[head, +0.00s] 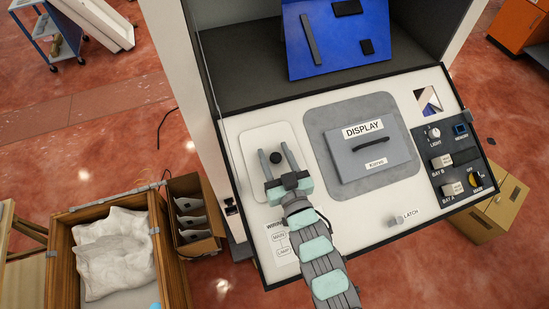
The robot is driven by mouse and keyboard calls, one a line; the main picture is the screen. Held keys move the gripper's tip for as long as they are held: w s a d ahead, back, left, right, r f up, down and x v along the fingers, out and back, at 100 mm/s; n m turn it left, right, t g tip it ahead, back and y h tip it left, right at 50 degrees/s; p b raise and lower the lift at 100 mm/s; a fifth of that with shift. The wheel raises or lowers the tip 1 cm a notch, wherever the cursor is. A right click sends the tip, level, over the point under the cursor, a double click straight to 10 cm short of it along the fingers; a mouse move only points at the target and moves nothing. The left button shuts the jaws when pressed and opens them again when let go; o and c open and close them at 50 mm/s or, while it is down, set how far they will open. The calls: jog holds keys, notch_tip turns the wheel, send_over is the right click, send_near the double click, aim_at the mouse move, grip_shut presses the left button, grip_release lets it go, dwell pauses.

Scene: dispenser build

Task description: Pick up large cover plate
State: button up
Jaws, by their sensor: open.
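A white rounded plate (256,140) lies flat at the left of the white sloped panel; it looks like the large cover plate. A small dark knob (276,157) shows on it. My gripper body hides the plate's lower part.
A grey DISPLAY box (372,160) with a black handle sits on a grey pad right of my gripper. A LATCH knob (395,221) and a dark switch panel (455,160) lie further right. A blue board (337,40) stands behind. A wooden crate (62,236) stands at left.

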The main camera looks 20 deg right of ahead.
grip_shut()
dwell(0.5)
